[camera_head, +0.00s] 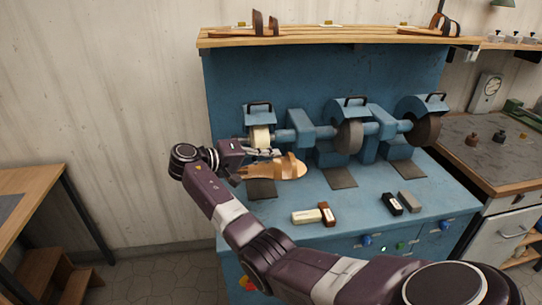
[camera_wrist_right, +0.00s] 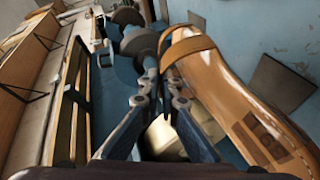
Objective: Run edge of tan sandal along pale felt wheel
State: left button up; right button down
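The tan sandal (camera_head: 288,170), with a strap across it, is at the front of the leftmost grinder, above a dark mat. It looks large and close on the right of the wrist view (camera_wrist_right: 230,85). My right gripper (camera_head: 277,152) has its fingers close together at the sandal's edge and appears shut on it; the wrist view (camera_wrist_right: 160,80) partly hides the contact. The pale felt wheel (camera_head: 260,138) is just behind the sandal and fingers. A cream surface low in the wrist view (camera_wrist_right: 163,136) looks like this wheel; I cannot tell whether it touches the sandal. My left gripper is out of view.
Two darker wheels (camera_head: 349,137) (camera_head: 427,131) stand to the right on the blue bench (camera_head: 310,200). Pale, brown, black and grey blocks (camera_head: 306,216) (camera_head: 326,213) (camera_head: 392,204) (camera_head: 410,201) lie near its front. A wooden shelf (camera_head: 370,37) with sandals runs above.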

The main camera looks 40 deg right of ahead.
jog(key=shift+s+d+r, duration=0.1)
jog(key=shift+d+r, duration=0.05)
jog(key=shift+d, duration=0.15)
jog(key=shift+s+d+p, duration=0.25)
jog(key=shift+d+p, duration=0.2)
jog(key=shift+w+d, duration=0.1)
jog(key=shift+w, duration=0.05)
dwell(1.4)
jog(key=shift+d, duration=0.25)
jog(key=shift+s+d+p, duration=0.3)
jog(key=shift+d+p, duration=0.05)
jog(key=shift+d, duration=0.15)
jog(key=shift+s+d, duration=0.15)
jog(key=shift+d, duration=0.15)
dwell(0.5)
jog(key=shift+s+d+p, duration=0.2)
jog(key=shift+d+p, duration=0.1)
jog(key=shift+d, duration=0.3)
